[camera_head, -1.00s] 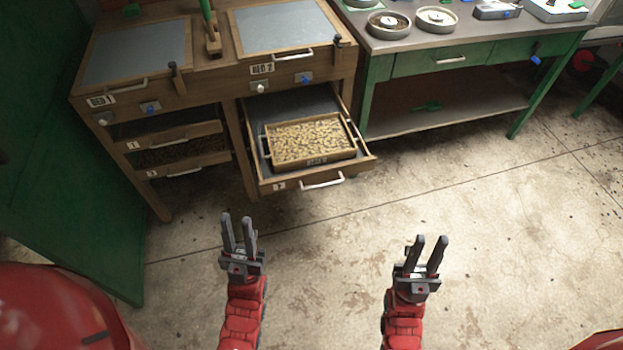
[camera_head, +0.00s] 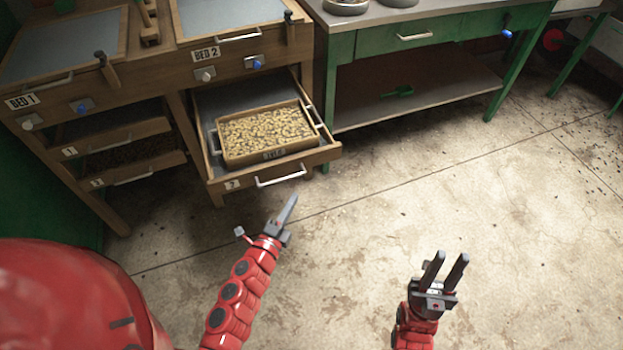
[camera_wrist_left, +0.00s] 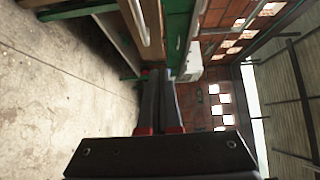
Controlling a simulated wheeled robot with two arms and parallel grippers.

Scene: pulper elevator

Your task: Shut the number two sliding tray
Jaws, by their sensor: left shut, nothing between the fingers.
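The number two sliding tray (camera_head: 321,156) is a wooden drawer pulled out under the bed 2 cabinet, with a pale bar handle (camera_head: 281,177) on its front. A wooden box of beans (camera_head: 265,133) sits in it. My left gripper (camera_head: 292,203) is shut and empty, just in front of and below the handle, apart from it. In the left wrist view the closed fingers (camera_wrist_left: 160,95) point ahead, and a pale handle (camera_wrist_left: 138,22) shows near the top. My right gripper (camera_head: 446,268) is open and empty over the floor, right of the tray.
Drawers 1 and 3 (camera_head: 125,150) are at the left under bed 1 (camera_head: 50,75). A green table (camera_head: 440,48) with a lower shelf stands right of the tray. The concrete floor (camera_head: 400,190) in front is clear.

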